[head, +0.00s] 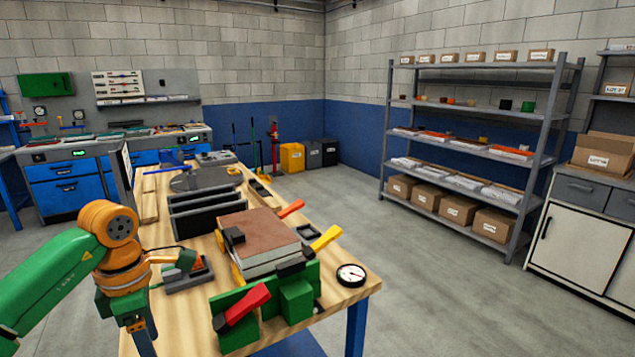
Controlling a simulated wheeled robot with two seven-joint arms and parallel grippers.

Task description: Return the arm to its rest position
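My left arm (55,280), green with orange joints, comes in from the left and bends down beside the workbench's near left edge. My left gripper (141,335) points down at the bottom of the view; its fingertips are cut off or hidden, so I cannot tell its opening. It is left of the sandwich panel (258,232) and apart from it. The panel has a brown top sheet over pale layers and lies in a green fixture (297,300). Clamp handles in red (248,303), yellow (327,238) and orange (291,208) stand around it. My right gripper is not in view.
The wooden workbench (340,302) carries a round dial gauge (351,274) at its right corner, a grey slotted rack (205,208) behind the panel and a small grey device (188,277) near my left arm. Open floor lies right of the bench, before a grey shelf (478,152).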

